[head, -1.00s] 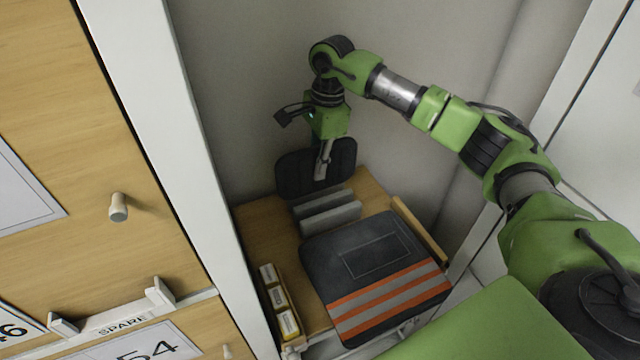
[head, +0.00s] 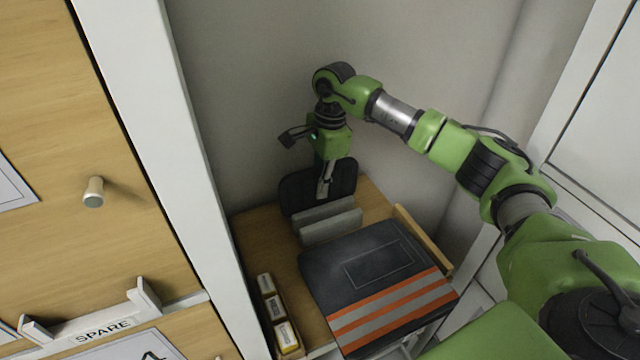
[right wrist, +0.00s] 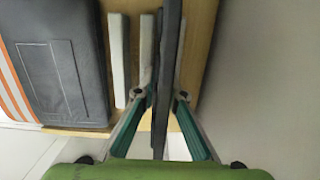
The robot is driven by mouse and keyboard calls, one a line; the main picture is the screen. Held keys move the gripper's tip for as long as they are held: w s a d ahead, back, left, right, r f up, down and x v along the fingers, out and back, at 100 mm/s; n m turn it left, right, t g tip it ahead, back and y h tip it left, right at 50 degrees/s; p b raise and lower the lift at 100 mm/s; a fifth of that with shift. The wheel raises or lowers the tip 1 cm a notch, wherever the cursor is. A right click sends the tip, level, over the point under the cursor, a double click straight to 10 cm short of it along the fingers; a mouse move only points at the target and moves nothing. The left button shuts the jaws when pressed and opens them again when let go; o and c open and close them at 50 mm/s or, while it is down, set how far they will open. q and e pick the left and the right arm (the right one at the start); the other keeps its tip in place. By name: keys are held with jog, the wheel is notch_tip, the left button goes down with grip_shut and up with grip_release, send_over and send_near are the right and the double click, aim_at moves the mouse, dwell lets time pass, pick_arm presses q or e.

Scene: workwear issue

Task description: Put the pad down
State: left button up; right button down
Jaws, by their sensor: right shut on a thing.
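The pad (head: 296,197) is a dark, flat piece with rounded corners. It stands upright at the back of the wooden shelf, just behind two upright grey plates (head: 335,228). My right gripper (head: 324,190) points down and is shut on the pad's upper part. In the right wrist view the pad (right wrist: 162,110) shows edge-on between the two fingers, beside the grey plates (right wrist: 118,60). The pad's lower edge is hidden behind the plates in the head view, so I cannot tell if it touches the shelf. My left gripper is out of view.
A folded dark garment (head: 350,262) with orange and grey stripes lies in front of the plates. Small labelled boxes (head: 276,308) stand at the shelf's left edge. A wooden strip (head: 424,240) edges the right side. Walls stand close behind; a white post (head: 165,130) is left.

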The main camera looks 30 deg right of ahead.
jog(key=shift+f, duration=0.25)
jog(key=c, duration=2.1)
grip_release()
jog(key=shift+r, duration=0.15)
jog(key=shift+r, duration=0.35)
jog(key=r, duration=0.4)
jog(key=d+r, duration=0.1)
jog(key=r, duration=0.3)
jog(key=r+b, duration=0.1)
jog(key=r, duration=0.3)
jog(key=shift+s+d+r, duration=0.1)
jog(key=shift+d, duration=0.1)
